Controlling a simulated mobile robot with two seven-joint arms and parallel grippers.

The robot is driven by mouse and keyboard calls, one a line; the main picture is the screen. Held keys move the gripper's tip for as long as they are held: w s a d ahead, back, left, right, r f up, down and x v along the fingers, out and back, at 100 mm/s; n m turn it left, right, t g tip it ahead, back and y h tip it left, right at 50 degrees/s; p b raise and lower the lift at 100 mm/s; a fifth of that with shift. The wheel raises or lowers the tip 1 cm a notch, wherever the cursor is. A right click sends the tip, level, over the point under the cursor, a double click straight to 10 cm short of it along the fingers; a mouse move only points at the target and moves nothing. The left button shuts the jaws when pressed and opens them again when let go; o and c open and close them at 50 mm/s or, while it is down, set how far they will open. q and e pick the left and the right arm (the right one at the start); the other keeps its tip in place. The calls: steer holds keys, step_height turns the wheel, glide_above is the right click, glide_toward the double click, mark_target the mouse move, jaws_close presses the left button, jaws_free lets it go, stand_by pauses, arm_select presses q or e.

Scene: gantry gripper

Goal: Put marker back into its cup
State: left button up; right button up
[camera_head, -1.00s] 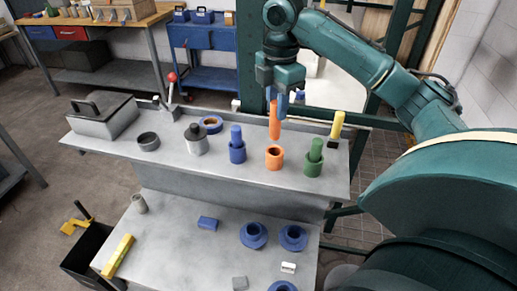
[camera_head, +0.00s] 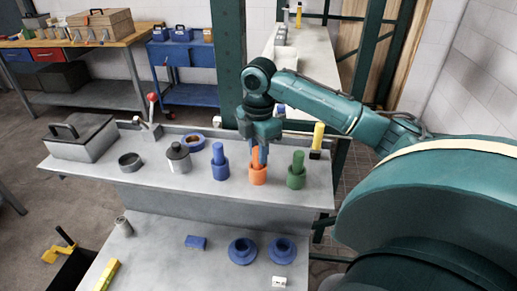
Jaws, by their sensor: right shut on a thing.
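The orange marker (camera_head: 257,156) stands upright with its lower end in the orange cup (camera_head: 258,175) on the raised grey shelf. My left gripper is not in view.
A blue cup with a blue marker (camera_head: 219,164) stands left of the orange cup, and a green one (camera_head: 297,170) stands right. A yellow marker (camera_head: 318,136) stands in a black holder behind. A grey bottle (camera_head: 178,158) and dark ring (camera_head: 131,161) are further left.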

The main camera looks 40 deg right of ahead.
steer(key=o, duration=1)
step_height(320, 180, up, 12)
stand_by(0.6)
